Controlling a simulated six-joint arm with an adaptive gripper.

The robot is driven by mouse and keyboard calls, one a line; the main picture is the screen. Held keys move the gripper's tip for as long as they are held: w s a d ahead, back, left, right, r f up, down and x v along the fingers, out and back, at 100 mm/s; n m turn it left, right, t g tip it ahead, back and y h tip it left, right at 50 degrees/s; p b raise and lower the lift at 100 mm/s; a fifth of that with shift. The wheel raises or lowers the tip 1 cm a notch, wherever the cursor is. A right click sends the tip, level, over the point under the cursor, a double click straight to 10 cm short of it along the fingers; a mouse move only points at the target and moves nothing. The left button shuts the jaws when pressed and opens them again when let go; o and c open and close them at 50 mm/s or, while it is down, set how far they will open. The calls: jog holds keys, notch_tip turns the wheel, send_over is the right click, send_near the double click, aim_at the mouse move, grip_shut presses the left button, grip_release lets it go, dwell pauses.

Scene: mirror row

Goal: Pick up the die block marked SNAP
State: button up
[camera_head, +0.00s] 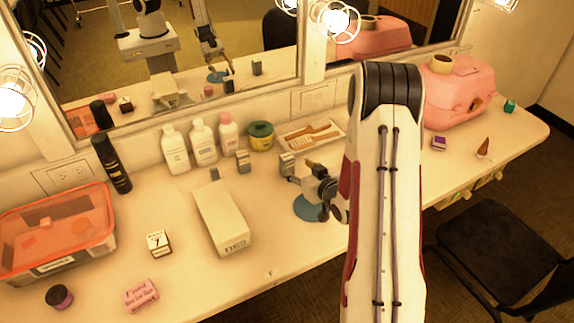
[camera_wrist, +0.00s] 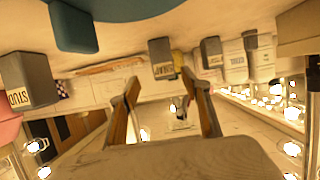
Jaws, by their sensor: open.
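The wrist view is upside down. The block marked SNAP (camera_wrist: 161,52) is small and grey, with its lettering facing the camera. It sits on the counter beyond my fingertips, roughly in line with the gap between them and apart from both. My gripper (camera_wrist: 160,85) is open and empty. In the head view it is low over the counter beside the blue disc (camera_head: 309,207), partly hidden by my arm.
A block marked STUD (camera_wrist: 27,82) stands left in the wrist view. Another grey block (camera_wrist: 211,51) and a blue-grey one (camera_wrist: 74,28) are near. The mirror lies behind.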

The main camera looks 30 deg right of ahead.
aim_at(290, 165)
jog(key=shift+x, duration=1.3)
jog(key=shift+w+a+f, duration=0.15)
jog(key=shift+w+f, duration=0.35)
jog(key=shift+w, duration=0.3)
jog(key=shift+w+a+f, duration=0.15)
jog(key=shift+w+f, duration=0.35)
jog(key=shift+w, duration=0.3)
jog(key=shift+w+f, duration=0.25)
jog(key=shift+w, duration=0.45)
grip_shut()
